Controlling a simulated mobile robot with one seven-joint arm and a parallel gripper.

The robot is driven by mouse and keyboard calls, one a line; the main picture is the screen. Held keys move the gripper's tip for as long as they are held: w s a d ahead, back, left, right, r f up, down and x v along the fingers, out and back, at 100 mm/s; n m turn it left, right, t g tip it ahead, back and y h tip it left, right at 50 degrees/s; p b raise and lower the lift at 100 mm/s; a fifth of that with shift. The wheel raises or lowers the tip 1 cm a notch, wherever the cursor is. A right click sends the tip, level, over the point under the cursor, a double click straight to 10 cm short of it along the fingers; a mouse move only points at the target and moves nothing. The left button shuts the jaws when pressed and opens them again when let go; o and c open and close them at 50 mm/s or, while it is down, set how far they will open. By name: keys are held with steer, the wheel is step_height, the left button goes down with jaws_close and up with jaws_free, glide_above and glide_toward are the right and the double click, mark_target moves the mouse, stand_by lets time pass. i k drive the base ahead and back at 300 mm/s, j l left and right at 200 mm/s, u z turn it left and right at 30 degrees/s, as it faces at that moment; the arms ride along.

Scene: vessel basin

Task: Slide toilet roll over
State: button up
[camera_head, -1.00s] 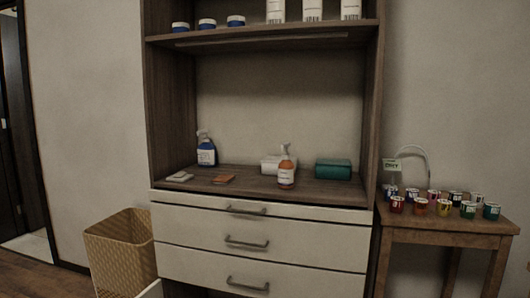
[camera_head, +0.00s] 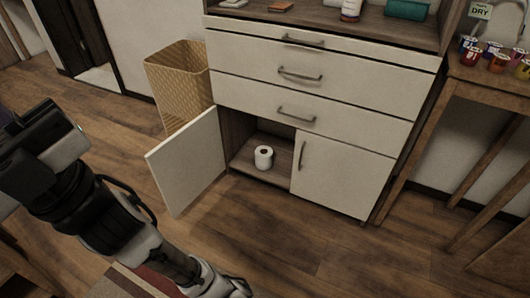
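A white toilet roll (camera_head: 264,157) stands upright on the floor of the low cabinet compartment (camera_head: 276,177), near its front. The compartment's left door (camera_head: 190,165) is swung open, and its right door (camera_head: 340,172) is closed. My arm comes into the left and lower left of the view, apart from the roll and the cabinet. I cannot make out my gripper's fingertips, so whether it is open or shut does not show.
A woven basket (camera_head: 178,85) stands left of the cabinet, behind the open door. Closed drawers (camera_head: 310,95) sit above the compartment. A wooden table (camera_head: 478,78) with small jars is at the right. The wooden floor (camera_head: 300,245) in front is clear.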

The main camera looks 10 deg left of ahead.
mark_target(263, 154)
steer(key=i+j+z, duration=0.15)
steer(key=j, duration=0.3)
steer(key=j+z, duration=0.15)
steer(key=j, duration=0.3)
steer(key=i+j+z, duration=0.1)
steer(key=j, duration=0.35)
